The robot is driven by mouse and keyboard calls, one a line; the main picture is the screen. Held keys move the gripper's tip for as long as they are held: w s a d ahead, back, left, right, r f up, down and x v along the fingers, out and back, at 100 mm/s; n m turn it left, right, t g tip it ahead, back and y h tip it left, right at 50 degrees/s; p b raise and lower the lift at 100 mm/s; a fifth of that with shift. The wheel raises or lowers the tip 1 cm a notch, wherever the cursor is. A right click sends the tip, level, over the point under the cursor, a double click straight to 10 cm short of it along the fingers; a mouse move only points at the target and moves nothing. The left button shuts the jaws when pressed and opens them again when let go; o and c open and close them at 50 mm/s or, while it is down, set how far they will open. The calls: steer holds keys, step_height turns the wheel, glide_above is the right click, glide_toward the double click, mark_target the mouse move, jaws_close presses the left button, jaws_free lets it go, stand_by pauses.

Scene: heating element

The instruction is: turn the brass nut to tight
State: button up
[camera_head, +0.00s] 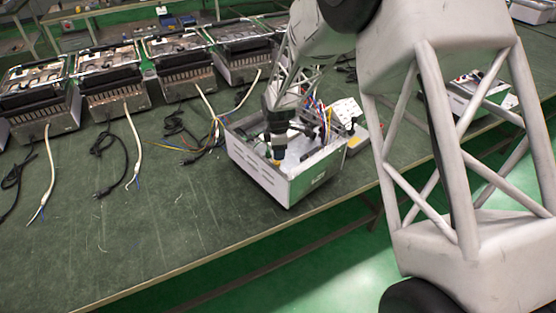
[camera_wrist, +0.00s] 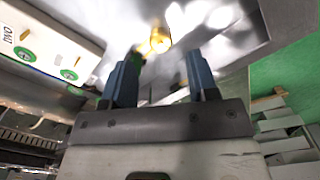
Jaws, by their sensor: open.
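The brass nut (camera_wrist: 160,40) shows in the wrist view as a shiny gold piece by the metal wall of the housing, just beyond the fingertips and between them. A small gold spot in the head view (camera_head: 277,161) appears to be the same nut, inside the housing. My gripper (camera_wrist: 160,63) is open, with its two blue-grey fingers apart and nothing seen between them. In the head view my gripper (camera_head: 278,148) points down into the open metal housing (camera_head: 262,172). Whether a finger touches the nut cannot be told.
Coloured wires (camera_head: 322,112) rise inside the housing close to my gripper. A white panel with green round marks (camera_wrist: 45,40) lies at left in the wrist view. Several similar units (camera_head: 108,80) with loose cables line the back of the green bench (camera_head: 180,215).

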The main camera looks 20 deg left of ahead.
mark_target(278, 162)
steer(key=shift+f, duration=2.55)
steer(key=c, duration=0.9)
